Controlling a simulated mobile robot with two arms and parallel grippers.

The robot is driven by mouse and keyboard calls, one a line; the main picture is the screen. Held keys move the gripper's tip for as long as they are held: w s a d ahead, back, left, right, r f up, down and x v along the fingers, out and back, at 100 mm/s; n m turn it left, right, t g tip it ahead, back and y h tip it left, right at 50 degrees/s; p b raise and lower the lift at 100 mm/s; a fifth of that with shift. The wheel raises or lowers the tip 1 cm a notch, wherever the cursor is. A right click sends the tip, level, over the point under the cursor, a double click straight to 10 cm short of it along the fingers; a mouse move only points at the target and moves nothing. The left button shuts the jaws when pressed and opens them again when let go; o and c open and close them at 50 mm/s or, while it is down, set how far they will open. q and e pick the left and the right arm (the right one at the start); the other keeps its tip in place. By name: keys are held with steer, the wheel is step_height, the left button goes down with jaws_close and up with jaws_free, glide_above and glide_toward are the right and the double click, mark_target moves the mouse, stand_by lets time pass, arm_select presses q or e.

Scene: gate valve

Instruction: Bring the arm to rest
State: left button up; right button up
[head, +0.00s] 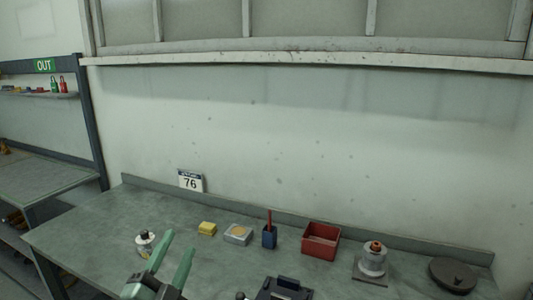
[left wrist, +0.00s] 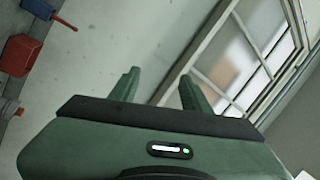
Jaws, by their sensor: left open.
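My left gripper (head: 172,262) shows at the bottom of the head view, with its two green fingers apart and nothing between them. It is in front of the bench, near a small white and metal piece (head: 145,242) just to its left; I cannot tell whether they touch. In the left wrist view the gripper (left wrist: 158,88) is open and empty, with the wall and window behind it. My right gripper does not show.
The green bench (head: 90,232) holds a yellow block (head: 207,228), a grey box (head: 238,234), a blue holder (head: 269,238), a red bin (head: 321,240), a metal valve part (head: 373,262) and a dark disc (head: 453,275). A "76" sign (head: 190,181) stands at the back. The bench's left end is clear.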

arm_select(q)
steer(key=s+a+f+n+g+y, duration=0.3)
steer(key=s+f+n+g, duration=0.15)
steer(key=f, duration=0.45)
steer(key=s+a+f+n+g+y, duration=0.3)
steer(key=s+f+n, duration=0.15)
steer(key=f, duration=0.35)
steer(key=s+d+f+n+g+h, duration=0.1)
steer(key=s+d+f+n+g, duration=0.1)
steer(key=s+f+g, duration=0.6)
steer(key=s+d+f+n+g+h, duration=0.15)
steer(key=s+f, duration=0.35)
steer(key=s, duration=0.7)
steer(key=s+f+g, duration=0.2)
steer(key=s+f, duration=0.1)
steer(key=f, duration=2.5)
steer(key=s+a+f+g, duration=0.1)
steer(key=s+a+f, duration=0.1)
steer(key=s+f, duration=1.2)
steer(key=shift+s+a+f+m, duration=0.15)
steer(key=shift+s+m, duration=0.3)
steer(key=shift+s, duration=0.6)
